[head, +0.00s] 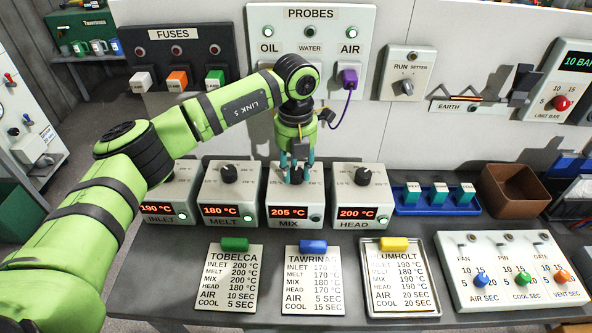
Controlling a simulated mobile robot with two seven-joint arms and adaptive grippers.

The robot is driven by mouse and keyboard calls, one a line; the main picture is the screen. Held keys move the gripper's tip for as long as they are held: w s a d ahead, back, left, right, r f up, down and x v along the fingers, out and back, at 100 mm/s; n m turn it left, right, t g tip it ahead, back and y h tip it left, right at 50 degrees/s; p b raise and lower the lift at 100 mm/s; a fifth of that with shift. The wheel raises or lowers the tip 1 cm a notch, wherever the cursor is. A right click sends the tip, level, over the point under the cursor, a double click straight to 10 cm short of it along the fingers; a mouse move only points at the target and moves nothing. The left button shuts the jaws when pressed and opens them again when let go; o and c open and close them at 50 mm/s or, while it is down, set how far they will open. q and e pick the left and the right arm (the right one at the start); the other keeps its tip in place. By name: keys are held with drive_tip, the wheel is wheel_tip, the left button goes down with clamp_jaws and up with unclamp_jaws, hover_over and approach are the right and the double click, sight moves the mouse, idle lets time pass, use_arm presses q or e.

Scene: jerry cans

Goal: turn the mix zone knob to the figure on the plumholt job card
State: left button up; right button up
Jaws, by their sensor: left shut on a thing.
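My left gripper (297,170) reaches down from above onto the mix zone box, its teal fingers shut on the dark mix knob (294,178), which they partly hide. The mix display (288,212) reads 205 °C in red. The Plumholt job card (399,283) lies on a metal tray at the front, with a yellow clip (394,244) at its top. Its mix line reads 190 °C. My right gripper is not in view.
The inlet (157,209), melt (215,211) and head (356,214) displays read 190, 180 and 200 °C. The melt and head boxes flank the mix box closely. The Tobelca (228,280) and Tawrinas (312,280) cards lie in front. A timer panel (510,300) stands at right.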

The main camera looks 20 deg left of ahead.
sight(296, 172)
use_arm(q)
drive_tip(key=shift+f+n, duration=0.1)
drive_tip(key=shift+n, duration=0.5)
drive_tip(key=o, duration=1.1)
drive_tip(key=shift+s, duration=0.1)
drive_tip(key=shift+o, duration=0.2)
drive_tip(key=shift+r, duration=0.2)
wheel_tip(296, 172, up, 12)
